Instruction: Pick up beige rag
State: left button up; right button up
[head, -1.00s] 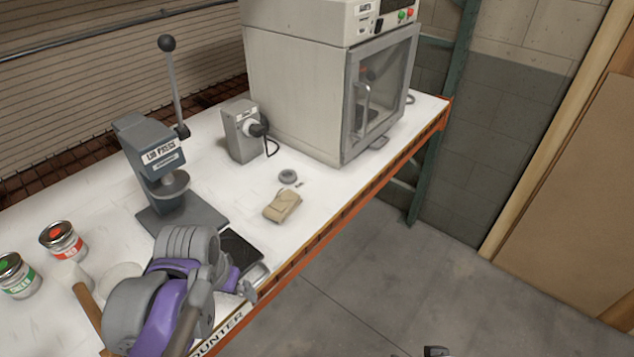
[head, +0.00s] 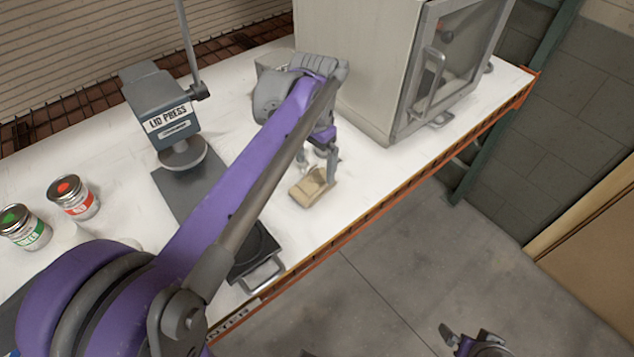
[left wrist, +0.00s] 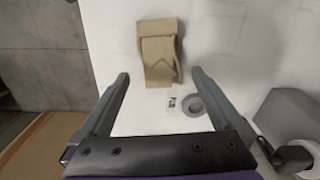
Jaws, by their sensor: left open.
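The beige rag (head: 312,189) lies folded on the white counter (head: 355,180), near its front edge. My left gripper (head: 321,160) hovers over the rag's far side. In the left wrist view the rag (left wrist: 158,52) lies ahead of the open fingers of my left gripper (left wrist: 160,76), roughly centred between them. Nothing is between the fingers, and the rag looks apart from them. Part of my right gripper (head: 472,342) shows at the bottom edge, off the counter; its jaws are unclear.
A grey ring (left wrist: 193,105) lies close to the rag. A lid press (head: 165,115) and red (head: 73,197) and green (head: 24,227) labelled cans stand to the left. A large oven-like cabinet (head: 362,60) stands at the back right. A black tray (head: 253,250) sits at the front edge.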

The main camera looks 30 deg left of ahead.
aim_at(315, 180)
pick_arm(q)
jog(key=shift+f, duration=3.1)
jog(key=c, duration=1.2)
notch_tip(315, 180, up, 10)
jog(key=shift+r, duration=0.1)
jog(key=shift+c, duration=0.2)
jog(key=o, duration=0.8)
jog(key=c, duration=0.6)
jog(key=shift+s, duration=0.1)
jog(key=shift+c, duration=0.2)
